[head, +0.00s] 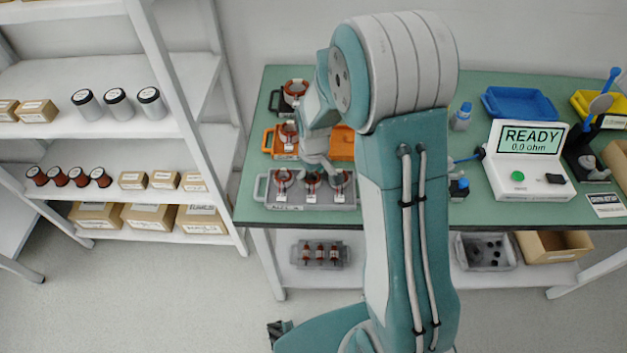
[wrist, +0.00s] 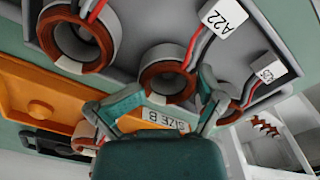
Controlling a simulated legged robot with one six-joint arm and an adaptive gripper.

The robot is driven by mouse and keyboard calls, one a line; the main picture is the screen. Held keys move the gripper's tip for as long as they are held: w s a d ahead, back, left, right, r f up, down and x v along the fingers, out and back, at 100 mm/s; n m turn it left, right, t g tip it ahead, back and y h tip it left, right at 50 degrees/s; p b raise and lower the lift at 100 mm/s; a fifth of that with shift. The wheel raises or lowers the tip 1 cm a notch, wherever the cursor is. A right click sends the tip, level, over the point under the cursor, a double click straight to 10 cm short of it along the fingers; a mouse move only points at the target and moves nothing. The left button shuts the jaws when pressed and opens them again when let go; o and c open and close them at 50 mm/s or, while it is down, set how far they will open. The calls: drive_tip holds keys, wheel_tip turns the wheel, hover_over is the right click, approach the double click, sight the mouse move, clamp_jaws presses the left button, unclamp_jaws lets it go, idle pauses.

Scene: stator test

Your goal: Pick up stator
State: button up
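In the head view, three stators with copper-red windings and white tags stand in a grey tray (head: 318,206): left (head: 282,179), middle (head: 311,181) and right (head: 340,180). In the wrist view the left (wrist: 76,40), middle (wrist: 165,74) and right (wrist: 236,103) stators show as ringed cores with red and grey leads; one tag reads A22. My gripper (head: 322,168) hangs over the back of this tray. In the wrist view my gripper (wrist: 160,98) has its teal fingers spread, with no stator between them. The nearest ring is the middle stator, just beyond the fingers.
Behind is an orange tray (head: 268,142) with a stator (head: 288,133), its label reading SIZE B. A dark tray with another stator (head: 296,88) stands farther back. A tester (head: 527,165) showing READY is on the right. A shelf rack (head: 160,70) stands close on the left.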

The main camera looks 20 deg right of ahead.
drive_tip(key=shift+a, duration=0.3)
drive_tip(key=c, duration=0.6)
drive_tip(key=shift+a, duration=0.15)
drive_tip(key=shift+c, duration=0.2)
drive_tip(key=shift+r, duration=0.35)
drive_tip(key=shift+c, duration=0.2)
drive_tip(key=r, duration=0.2)
drive_tip(key=s+r, duration=0.1)
drive_tip(key=r, duration=0.1)
drive_tip(key=shift+d, duration=0.4)
clamp_jaws()
drive_tip(key=s+d+r, duration=0.4)
drive_tip(key=s+r, duration=0.4)
drive_tip(key=s, duration=0.4)
drive_tip(key=shift+r, duration=0.2)
drive_tip(key=shift+s+d, duration=0.1)
drive_tip(key=o, duration=0.7)
unclamp_jaws()
